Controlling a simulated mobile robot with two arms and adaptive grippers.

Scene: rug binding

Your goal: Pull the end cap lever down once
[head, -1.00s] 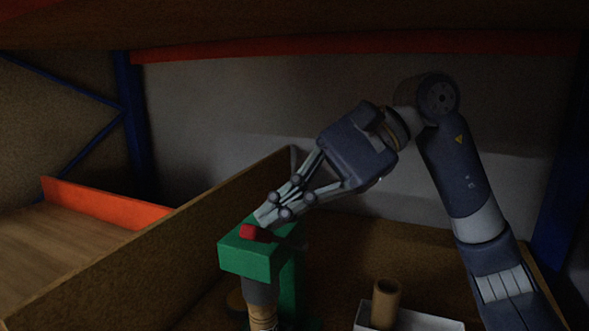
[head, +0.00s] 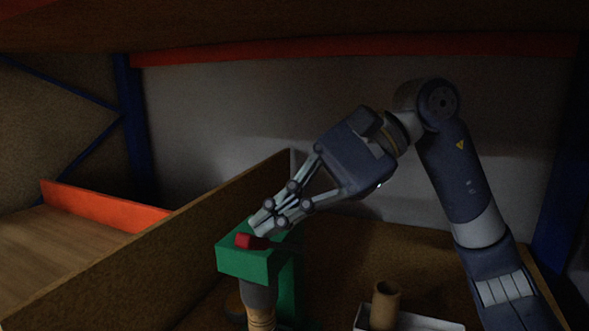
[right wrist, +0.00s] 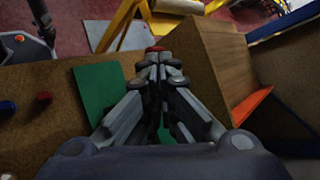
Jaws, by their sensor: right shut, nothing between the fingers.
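A green stand (head: 245,262) rises inside a wooden-walled bin in the head view. A red knob (head: 247,241) shows at its top; it looks like the end of the lever, but the rest of the lever is hidden. My right gripper (head: 262,226) comes from the upper right with its fingers together and empty. Its tips are right at the red knob; I cannot tell whether they press on it. In the right wrist view the red knob (right wrist: 155,49) shows just past the fingertips (right wrist: 158,58), with the green stand (right wrist: 98,88) below left. My left gripper is out of view.
A grey and tan cylinder (head: 260,308) stands under the green head. A brown tube (head: 385,304) stands in a white tray (head: 430,324) to the right. A wooden bin wall (head: 170,240) runs along the left. Red and blue buttons (right wrist: 8,107) show in the wrist view.

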